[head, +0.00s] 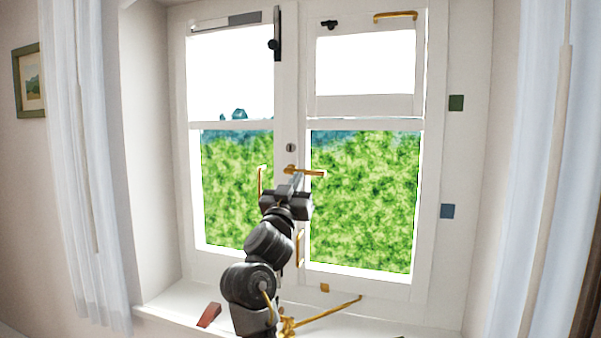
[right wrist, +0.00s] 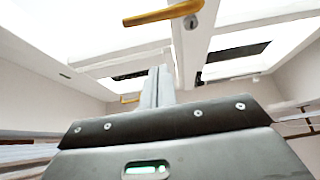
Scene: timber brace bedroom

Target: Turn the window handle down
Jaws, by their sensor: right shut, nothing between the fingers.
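The brass window handle (head: 309,172) sits on the middle post of the white window, its lever lying roughly level and pointing right. It shows at the top of the right wrist view (right wrist: 160,14), with a keyhole plate beside it. My right gripper (head: 298,181) is shut and empty, its fingertips just below the handle near its pivot end. In the right wrist view the closed fingers (right wrist: 157,86) point up toward the handle. I cannot tell whether they touch it. My left gripper is not in view.
Brass pull bars stand on the left sash (head: 261,182) and right sash (head: 300,248). A brass stay (head: 328,311) and a reddish wedge (head: 209,315) lie at the sill (head: 170,303). Curtains hang on the left (head: 83,170) and right (head: 535,170). The space before the right pane is clear.

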